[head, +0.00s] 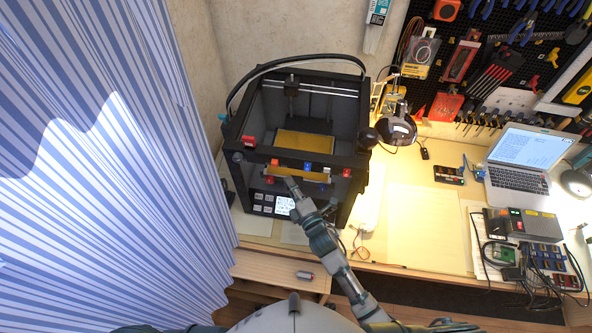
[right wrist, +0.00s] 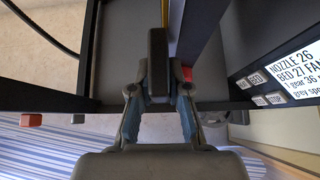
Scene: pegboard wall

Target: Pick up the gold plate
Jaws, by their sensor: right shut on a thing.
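A flat gold plate (head: 303,148) shows inside the black 3D printer. A gold strip (head: 277,171) shows at the printer's front, below a dark crossbar with small coloured blocks. I cannot tell whether strip and plate are one piece. My left gripper is not in view.
The printer frame (head: 240,115) surrounds the plate closely, with a lit control panel (head: 284,205) below. A striped curtain (head: 120,170) hangs at the left. A lamp (head: 397,128), laptop (head: 520,165) and boxes with cables (head: 520,225) stand to the right.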

